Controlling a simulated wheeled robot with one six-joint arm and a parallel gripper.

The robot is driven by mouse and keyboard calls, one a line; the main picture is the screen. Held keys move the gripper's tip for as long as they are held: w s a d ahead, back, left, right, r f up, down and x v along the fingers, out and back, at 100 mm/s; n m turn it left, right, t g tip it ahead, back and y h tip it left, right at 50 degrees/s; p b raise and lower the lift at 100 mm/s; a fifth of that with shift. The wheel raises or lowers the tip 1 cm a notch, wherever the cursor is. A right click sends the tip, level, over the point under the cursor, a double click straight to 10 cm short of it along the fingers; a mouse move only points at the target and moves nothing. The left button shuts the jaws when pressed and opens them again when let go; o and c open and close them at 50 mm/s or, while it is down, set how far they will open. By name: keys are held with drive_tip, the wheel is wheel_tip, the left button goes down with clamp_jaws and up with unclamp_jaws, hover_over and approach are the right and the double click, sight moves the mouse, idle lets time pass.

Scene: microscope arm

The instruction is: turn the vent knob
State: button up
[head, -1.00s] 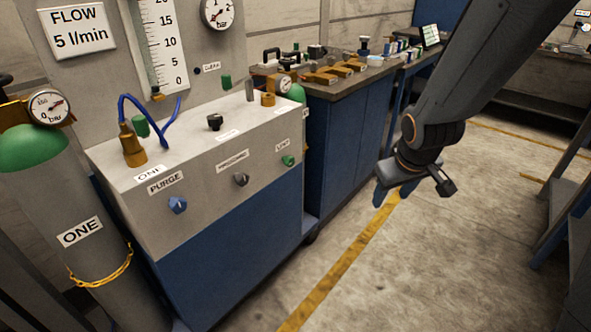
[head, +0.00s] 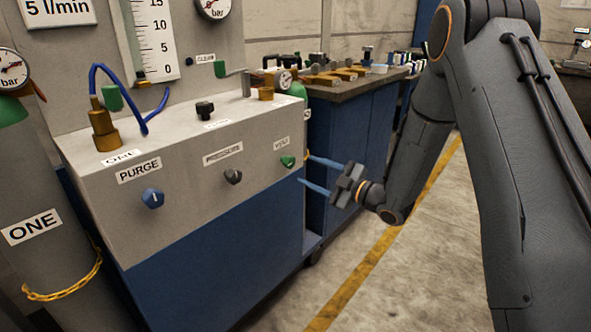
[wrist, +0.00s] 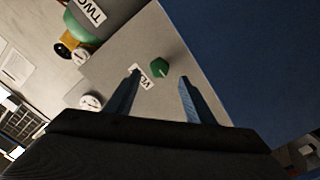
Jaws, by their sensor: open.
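The vent knob (head: 287,161) is a small green knob on the front face of the grey panel box (head: 205,186), at its right end under a label (head: 282,144) that seems to read VENT. In the wrist view the green knob (wrist: 159,66) shows ahead, between the lines of my two fingers and beyond their tips. My gripper (head: 304,168) is open and empty, just right of the knob in the head view, with its blue fingers pointing at the panel. In the wrist view the gripper (wrist: 160,76) appears apart from the knob.
A blue purge knob (head: 152,198) and a dark knob (head: 233,176) sit further left on the same face. A workbench (head: 345,92) with brass parts stands behind. The floor (head: 425,255) to the right is clear.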

sight(292, 164)
drive_tip(key=x, duration=0.6)
drive_tip(key=shift+w+a+b, duration=0.25)
drive_tip(key=shift+a+b, duration=0.05)
drive_tip(key=shift+a, duration=0.05)
drive_tip(key=shift+c, duration=0.4)
drive_tip(key=c, duration=1)
